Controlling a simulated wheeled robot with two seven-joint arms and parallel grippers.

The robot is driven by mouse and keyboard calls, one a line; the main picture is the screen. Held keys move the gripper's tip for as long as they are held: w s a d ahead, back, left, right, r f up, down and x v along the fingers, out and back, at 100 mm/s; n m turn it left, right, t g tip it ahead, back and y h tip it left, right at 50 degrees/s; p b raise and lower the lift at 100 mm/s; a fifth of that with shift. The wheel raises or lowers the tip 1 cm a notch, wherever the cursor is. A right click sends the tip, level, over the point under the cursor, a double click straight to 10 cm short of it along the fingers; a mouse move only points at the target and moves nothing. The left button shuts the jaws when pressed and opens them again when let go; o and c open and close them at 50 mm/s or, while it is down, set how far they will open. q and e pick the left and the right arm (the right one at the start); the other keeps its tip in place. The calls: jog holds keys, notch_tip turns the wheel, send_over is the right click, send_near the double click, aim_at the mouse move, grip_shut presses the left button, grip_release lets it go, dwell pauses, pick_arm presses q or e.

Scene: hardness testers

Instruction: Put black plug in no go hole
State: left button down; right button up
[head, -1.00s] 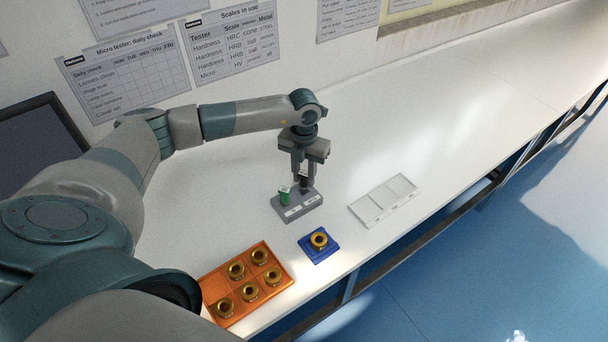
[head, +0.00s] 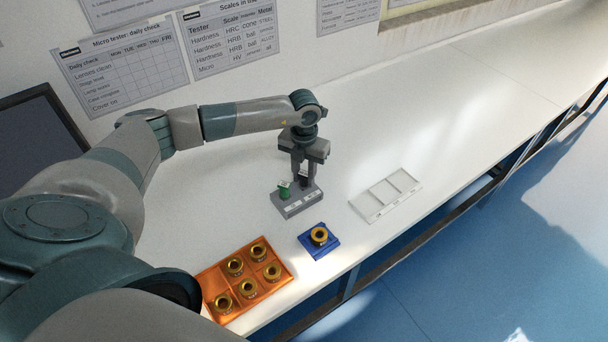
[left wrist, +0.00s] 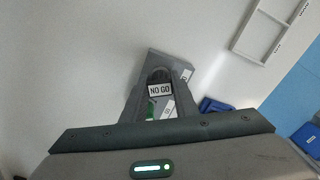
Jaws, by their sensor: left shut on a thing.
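The grey block (head: 299,205) with white labels stands on the white bench, and it shows in part in the left wrist view (left wrist: 178,65). A green plug (head: 285,191) stands upright at its left end. My left gripper (head: 303,180) points down over the block's right end. It is shut on the black plug (head: 304,181), which is mostly hidden between the fingers. A NO GO label (left wrist: 159,90) shows between the fingers in the left wrist view. I cannot tell whether the plug is fully seated in the no go hole. My right gripper is not in view.
A blue block (head: 311,250) with one brass ring (head: 319,236) lies in front of the grey block. An orange tray (head: 285,284) with several brass rings is at front left. A white divided tray (head: 366,210) lies to the right. The bench beyond is clear.

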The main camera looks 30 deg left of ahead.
pick_arm(q)
jog(key=c, duration=1.3)
grip_release()
jog(key=shift+c, duration=0.2)
jog(key=shift+r, duration=0.1)
notch_tip(320, 180, up, 17)
jog(key=b, duration=0.4)
jog(key=shift+b, duration=0.4)
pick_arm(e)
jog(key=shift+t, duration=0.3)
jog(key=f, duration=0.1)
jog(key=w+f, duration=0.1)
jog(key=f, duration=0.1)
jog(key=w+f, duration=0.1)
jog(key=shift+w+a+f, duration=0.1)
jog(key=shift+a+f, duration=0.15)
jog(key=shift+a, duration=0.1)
pick_arm(q)
jog(key=shift+r, duration=0.1)
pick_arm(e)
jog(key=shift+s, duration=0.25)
pick_arm(q)
jog(key=shift+r, duration=0.1)
